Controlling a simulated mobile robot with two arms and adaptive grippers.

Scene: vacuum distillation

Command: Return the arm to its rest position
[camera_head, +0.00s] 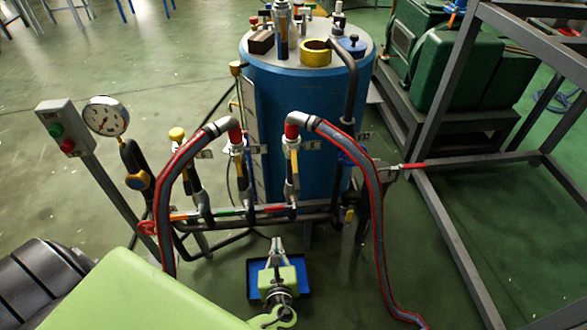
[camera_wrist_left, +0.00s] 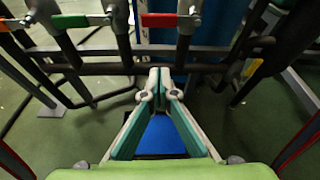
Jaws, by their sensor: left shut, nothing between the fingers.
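My left gripper (camera_head: 276,246) is in the lower middle of the head view, in front of the pipe manifold and above a blue tray (camera_head: 255,285) low down near the floor. In the left wrist view my left gripper (camera_wrist_left: 160,82) has its fingertips together, with nothing between them. The blue tray (camera_wrist_left: 162,137) shows behind the fingers. My light green left arm (camera_head: 150,295) comes in from the lower left. My right gripper is not in view.
A blue tank (camera_head: 300,125) stands behind the manifold pipe (camera_head: 260,215). Two hoses, left (camera_head: 165,195) and right (camera_head: 372,190), arch down either side. A gauge (camera_head: 106,117) and button box (camera_head: 63,130) stand left. A grey metal frame (camera_head: 440,215) stands right.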

